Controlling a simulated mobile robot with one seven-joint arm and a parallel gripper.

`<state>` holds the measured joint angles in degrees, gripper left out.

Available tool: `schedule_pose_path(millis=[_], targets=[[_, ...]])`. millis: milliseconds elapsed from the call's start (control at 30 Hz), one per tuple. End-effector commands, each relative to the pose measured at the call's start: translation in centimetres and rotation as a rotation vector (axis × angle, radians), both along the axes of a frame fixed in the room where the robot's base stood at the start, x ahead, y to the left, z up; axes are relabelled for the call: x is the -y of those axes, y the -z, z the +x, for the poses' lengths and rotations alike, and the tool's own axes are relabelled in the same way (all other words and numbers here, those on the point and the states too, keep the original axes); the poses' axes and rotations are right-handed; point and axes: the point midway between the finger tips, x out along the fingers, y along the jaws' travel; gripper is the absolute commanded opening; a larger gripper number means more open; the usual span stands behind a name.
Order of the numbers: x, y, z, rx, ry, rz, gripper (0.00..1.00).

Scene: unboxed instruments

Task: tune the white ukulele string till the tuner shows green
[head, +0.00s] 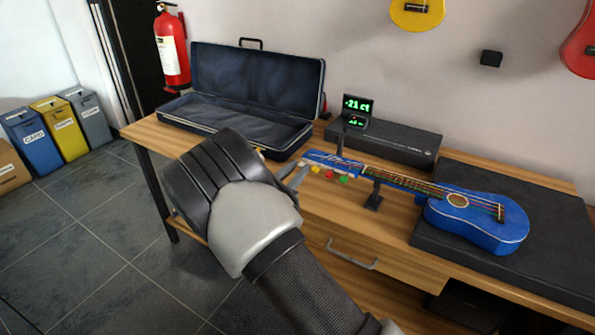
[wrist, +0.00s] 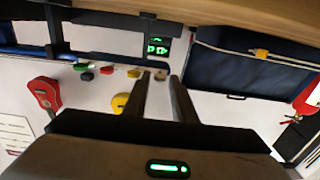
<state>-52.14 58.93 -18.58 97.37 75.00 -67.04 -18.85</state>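The blue ukulele (head: 478,222) lies on a dark mat, its neck pointing left to a blue headstock (head: 330,160). Yellow (head: 315,169), red (head: 329,174) and green (head: 344,179) pegs show along the headstock's near side. A pale peg (head: 302,164) is at its left end. My gripper (head: 293,175) is at that end; in the wrist view its two fingers are apart, with a small pale piece (wrist: 160,75), likely the pale peg, between the tips. Contact is unclear. The tuner (head: 357,105) shows green characters reading about -21 ct.
A black case (head: 384,140) lies by the tuner. An open instrument case (head: 240,128) stands at the bench's back left. A neck support (head: 374,197) stands under the neck. The wooden bench front (head: 375,235) has a drawer handle.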

Motion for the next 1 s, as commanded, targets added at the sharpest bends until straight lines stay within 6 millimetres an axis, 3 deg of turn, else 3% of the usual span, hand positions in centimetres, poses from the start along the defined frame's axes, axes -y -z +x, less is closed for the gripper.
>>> schedule_pose_path(millis=[367, 533, 1000], targets=[[0.36, 0.00, 0.70, 0.000, 0.000, -0.001, 0.24], [0.35, -0.01, 0.69, 0.000, 0.000, 0.000, 0.00], [0.29, -0.17, 0.68, -0.041, -0.001, -0.086, 0.00]])
